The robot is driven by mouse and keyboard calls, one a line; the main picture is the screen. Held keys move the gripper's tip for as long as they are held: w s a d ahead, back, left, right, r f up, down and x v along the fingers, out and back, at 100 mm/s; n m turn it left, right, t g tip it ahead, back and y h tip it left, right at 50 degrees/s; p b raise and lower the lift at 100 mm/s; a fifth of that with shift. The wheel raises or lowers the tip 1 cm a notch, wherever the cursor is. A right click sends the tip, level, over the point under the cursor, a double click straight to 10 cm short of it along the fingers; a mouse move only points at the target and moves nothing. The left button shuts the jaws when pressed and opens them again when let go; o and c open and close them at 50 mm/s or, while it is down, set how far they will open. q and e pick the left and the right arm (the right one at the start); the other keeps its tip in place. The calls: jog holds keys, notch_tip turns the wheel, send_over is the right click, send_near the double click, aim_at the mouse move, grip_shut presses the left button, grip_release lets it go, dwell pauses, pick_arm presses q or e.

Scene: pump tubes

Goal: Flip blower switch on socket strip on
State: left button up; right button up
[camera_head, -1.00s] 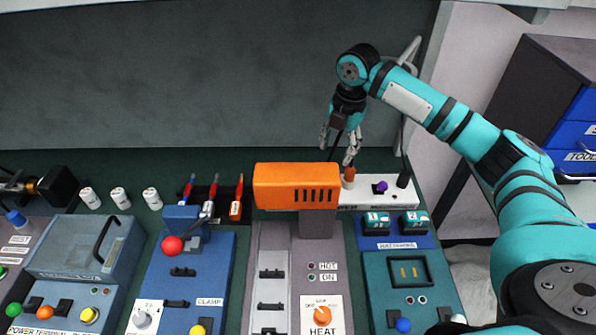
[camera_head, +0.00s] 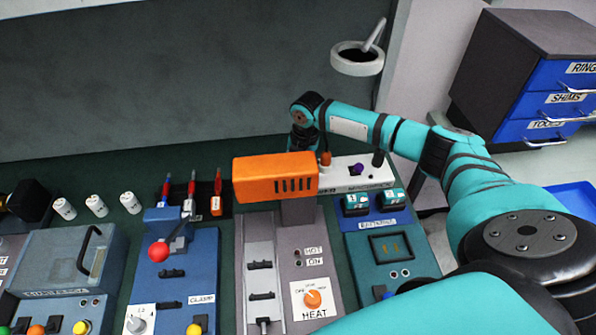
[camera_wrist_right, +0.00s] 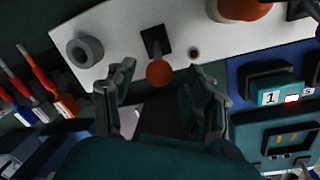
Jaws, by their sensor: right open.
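The white socket strip (camera_head: 335,183) lies at the back of the bench, right of the orange blower (camera_head: 275,177). It fills the top of the right wrist view (camera_wrist_right: 120,45). There, a switch lever with an orange ball tip (camera_wrist_right: 159,73) stands out of a black slot on the strip. My right gripper (camera_wrist_right: 161,84) is open and empty, with one finger on each side just below the orange ball; contact cannot be told. In the head view this gripper is hidden behind the blower. A purple knob (camera_head: 356,169) is farther right on the strip. My left gripper is out of view.
An orange plug (camera_head: 326,158) and a black plug (camera_head: 378,158) stand in the strip. A grey socket (camera_wrist_right: 85,50) is left of the lever. Red and blue screwdrivers (camera_head: 191,190) stand left of the blower. Battery blocks (camera_head: 372,202) sit in front of the strip.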

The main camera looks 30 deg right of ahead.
jog(key=shift+w+f, duration=0.15)
jog(key=shift+f, duration=1.25)
jog(key=shift+c, duration=0.4)
grip_shut()
